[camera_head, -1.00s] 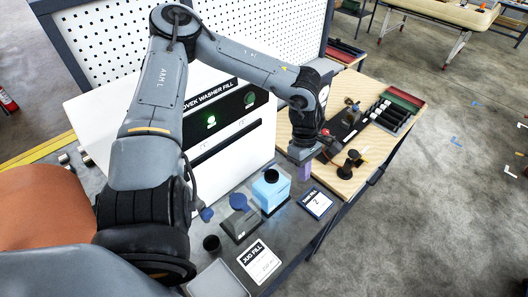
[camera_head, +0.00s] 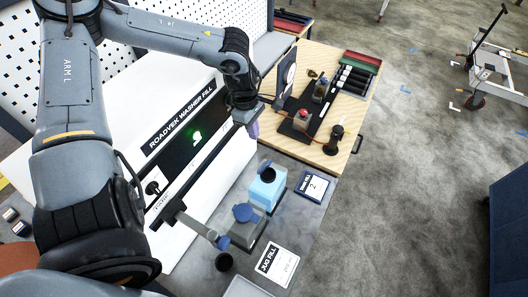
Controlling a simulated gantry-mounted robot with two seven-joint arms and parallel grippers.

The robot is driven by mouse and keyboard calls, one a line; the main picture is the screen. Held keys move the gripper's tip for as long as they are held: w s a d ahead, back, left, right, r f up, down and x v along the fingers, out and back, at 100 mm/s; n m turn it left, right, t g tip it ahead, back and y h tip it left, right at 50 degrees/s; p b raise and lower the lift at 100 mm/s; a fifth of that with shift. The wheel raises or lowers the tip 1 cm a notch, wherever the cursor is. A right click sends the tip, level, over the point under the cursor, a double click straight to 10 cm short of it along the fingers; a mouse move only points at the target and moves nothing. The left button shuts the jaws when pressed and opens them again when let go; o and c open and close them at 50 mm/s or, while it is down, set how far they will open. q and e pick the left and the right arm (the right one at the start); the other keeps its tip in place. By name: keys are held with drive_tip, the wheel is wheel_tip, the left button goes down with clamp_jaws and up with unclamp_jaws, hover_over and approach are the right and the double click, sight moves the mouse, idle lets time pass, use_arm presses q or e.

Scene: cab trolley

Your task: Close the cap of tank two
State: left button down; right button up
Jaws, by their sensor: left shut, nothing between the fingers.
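The card marked 2 (camera_head: 312,186) lies beside a light-blue tank (camera_head: 267,190), which I take as tank two. A dark cap or opening (camera_head: 266,168) shows on its top; I cannot tell whether it is open. Left of it stands a grey tank (camera_head: 247,232) with a blue cap (camera_head: 244,212). My left gripper (camera_head: 253,130) points down with its purple fingers shut and empty. In the picture it is above the light-blue tank, in front of the white washer unit's right end, and apart from the tank. My right gripper is out of view.
The white washer unit (camera_head: 190,165) has a lit green light. A bar with a blue tip (camera_head: 205,231) sticks out toward the tanks. A "JUG FILL" card (camera_head: 277,264) lies in front. A wooden board (camera_head: 345,120) with black parts and a red button is at right.

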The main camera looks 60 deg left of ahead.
use_arm(q)
approach(268, 163)
wheel_tip(268, 163, down, 3)
drive_tip(key=s+a, duration=0.2)
drive_tip(key=shift+w+d+f+p, duration=0.3)
drive_tip(key=shift+w+d+f, duration=0.75)
drive_tip(key=shift+w+d, duration=0.2)
